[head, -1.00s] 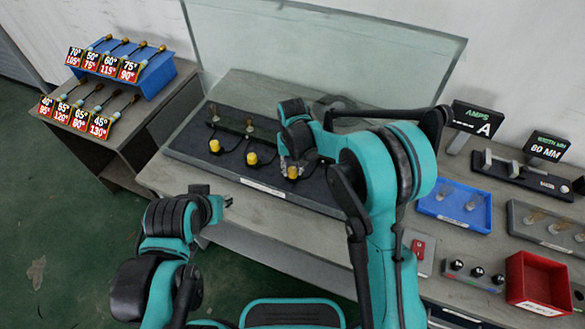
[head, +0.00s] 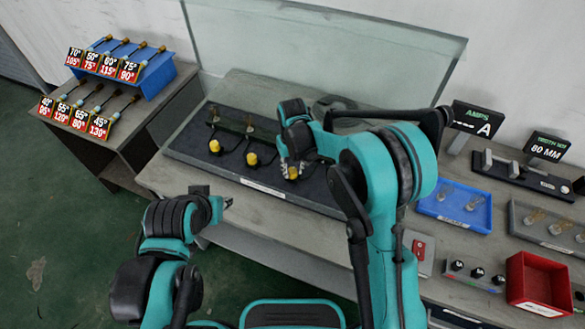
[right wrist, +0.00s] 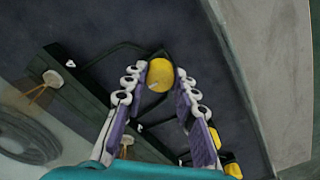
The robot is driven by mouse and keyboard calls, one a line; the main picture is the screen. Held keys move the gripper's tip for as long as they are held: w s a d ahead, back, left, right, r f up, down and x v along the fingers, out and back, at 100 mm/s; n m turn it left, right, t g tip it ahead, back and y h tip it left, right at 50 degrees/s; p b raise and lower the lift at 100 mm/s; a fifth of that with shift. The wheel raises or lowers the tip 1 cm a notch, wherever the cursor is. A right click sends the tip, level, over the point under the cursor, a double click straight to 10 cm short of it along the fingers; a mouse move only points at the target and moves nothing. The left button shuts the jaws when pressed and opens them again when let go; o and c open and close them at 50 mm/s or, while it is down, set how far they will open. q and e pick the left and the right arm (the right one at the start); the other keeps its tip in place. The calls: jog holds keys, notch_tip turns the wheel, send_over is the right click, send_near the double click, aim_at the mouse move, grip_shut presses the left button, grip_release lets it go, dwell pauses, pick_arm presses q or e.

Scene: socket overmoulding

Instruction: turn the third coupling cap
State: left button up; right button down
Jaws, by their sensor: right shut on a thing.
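Three yellow coupling caps stand in a row on the dark mat (head: 190,142) of the bench: the left one (head: 215,146), the middle one (head: 252,159) and the third one (head: 292,173) at the right. My right gripper (head: 287,168) reaches down at the third cap and is shut on it. In the right wrist view this cap (right wrist: 160,74) sits between the fingertips, and the other two caps (right wrist: 230,167) show partly behind a finger. My left gripper (head: 226,202) is held before the bench, away from the caps; its jaws are too small to read.
Dark cables run from the caps to a dark green rail (head: 243,126) behind them. A clear panel (head: 320,50) stands at the back. Blue tray (head: 455,206), red bin (head: 538,280) and a sign (head: 476,121) are at the right. Labelled racks (head: 120,75) stand left.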

aim_at(292, 170)
jog(key=c, duration=1.2)
grip_release()
notch_tip(292, 170, up, 12)
jog(key=s+d+r+m+t, duration=0.2)
jog(key=s+d+r+t, duration=0.1)
jog(key=s+d+r, duration=0.55)
jog(key=s+d+f+t, duration=0.1)
jog(key=s+d, duration=0.2)
jog(key=s, duration=0.1)
jog(key=s+d+f+m+t, duration=0.1)
jog(key=s+d+f, duration=0.1)
jog(key=s+d, duration=0.1)
jog(key=s+d+f+m+t, duration=0.1)
jog(key=s+d+t, duration=0.1)
jog(key=s, duration=0.3)
jog(key=shift+s+d+f, duration=0.1)
jog(key=shift+d+f, duration=0.2)
jog(key=shift+d, duration=0.35)
